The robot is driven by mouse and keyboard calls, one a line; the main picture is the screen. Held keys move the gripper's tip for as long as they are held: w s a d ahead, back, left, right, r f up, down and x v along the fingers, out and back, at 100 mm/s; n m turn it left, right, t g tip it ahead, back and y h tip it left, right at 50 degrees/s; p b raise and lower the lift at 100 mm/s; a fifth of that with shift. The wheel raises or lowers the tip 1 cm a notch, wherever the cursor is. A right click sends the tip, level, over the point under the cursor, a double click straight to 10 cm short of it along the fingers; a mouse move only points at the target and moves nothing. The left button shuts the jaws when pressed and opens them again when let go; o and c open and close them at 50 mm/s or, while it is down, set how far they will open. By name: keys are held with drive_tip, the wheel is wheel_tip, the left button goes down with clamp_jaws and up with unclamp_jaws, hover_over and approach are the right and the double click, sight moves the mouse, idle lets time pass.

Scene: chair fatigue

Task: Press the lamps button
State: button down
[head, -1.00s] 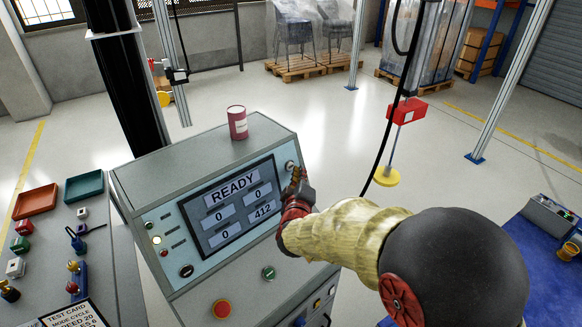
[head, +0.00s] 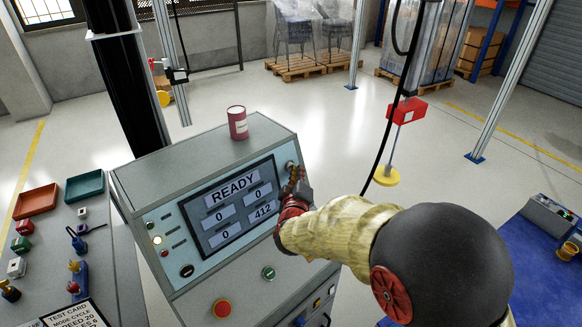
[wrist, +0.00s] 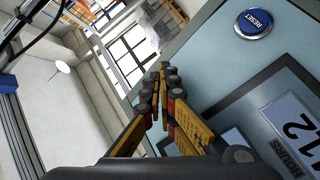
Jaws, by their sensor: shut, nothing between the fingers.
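The control console has a sloped front panel (head: 228,267) with a screen (head: 231,207) reading READY. Several buttons and small lamps sit around the screen, including a lit white lamp (head: 157,240), a black button (head: 186,271), a green button (head: 268,272) and a red button (head: 222,309). No label reading "lamps" is legible. My gripper (head: 299,170) is shut and empty at the panel's upper right edge. In the wrist view, its fingertips (wrist: 162,72) point along the panel edge, apart from a blue RESET button (wrist: 254,24). I cannot tell whether they touch the panel.
A red can (head: 237,123) stands on top of the console. A bench (head: 118,262) at left holds trays and small switches. A blue-topped table (head: 530,262) is at right. Floor behind is mostly clear.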

drive_tip(key=shift+w+a, duration=0.2)
drive_tip(key=shift+a, duration=0.1)
idle(0.4)
drive_tip(key=shift+s+d, duration=0.1)
drive_tip(key=shift+d, duration=0.05)
idle(0.3)
drive_tip(key=shift+s+d+r+p, duration=0.15)
drive_tip(key=shift+s+d+p, duration=0.2)
drive_tip(key=shift+s+d, duration=0.1)
drive_tip(key=s+d, duration=0.1)
drive_tip(key=s+d+r+p, duration=0.1)
drive_tip(key=s+d, duration=0.1)
drive_tip(key=shift+s+d+r, duration=0.1)
drive_tip(key=shift+s+d, duration=0.05)
drive_tip(key=shift+d, duration=0.1)
idle(0.4)
idle(0.6)
